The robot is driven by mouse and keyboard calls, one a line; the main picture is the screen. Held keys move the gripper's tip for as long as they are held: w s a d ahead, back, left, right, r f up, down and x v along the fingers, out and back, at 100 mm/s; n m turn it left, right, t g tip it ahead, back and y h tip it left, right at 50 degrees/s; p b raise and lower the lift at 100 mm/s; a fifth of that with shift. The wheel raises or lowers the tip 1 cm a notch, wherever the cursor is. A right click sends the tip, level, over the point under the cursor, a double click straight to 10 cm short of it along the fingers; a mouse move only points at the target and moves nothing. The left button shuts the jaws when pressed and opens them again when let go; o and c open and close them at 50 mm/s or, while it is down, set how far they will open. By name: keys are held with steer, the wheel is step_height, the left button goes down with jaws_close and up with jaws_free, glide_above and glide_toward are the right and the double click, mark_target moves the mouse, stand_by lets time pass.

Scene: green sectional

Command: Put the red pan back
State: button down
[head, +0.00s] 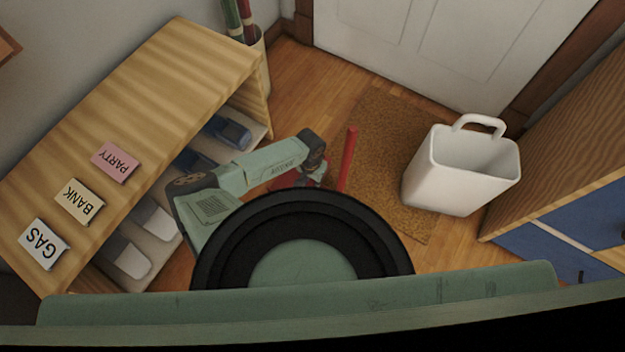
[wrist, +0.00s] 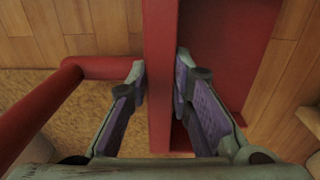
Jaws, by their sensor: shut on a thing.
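The red pan (head: 348,158) is in the head view near the floor, in front of the brown mat. Its upright red handle shows, and a flat red part shows below my arm; my arm and base hide the rest. In the wrist view the red pan (wrist: 160,100) is large, with a narrow red bar running between my fingers, a wide red plate at right and a bent round handle at left. My gripper (wrist: 161,66) is shut on that bar, one finger on each side. In the head view my gripper (head: 312,172) is partly hidden.
A wooden shoe shelf (head: 150,85) with GAS, BANK and PARTY cards on top stands at left, with shoes inside. A white bin (head: 440,180) stands on the mat (head: 375,125) at right. A blue-drawered cabinet (head: 545,235) is far right, and a white door (head: 440,40) is behind.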

steer(key=c, duration=1.4)
jaws_free()
steer(key=shift+c, duration=0.2)
step_height(320, 180, up, 12)
steer(key=p, duration=0.2)
steer(key=shift+a+r, duration=0.15)
steer(key=shift+a, duration=0.05)
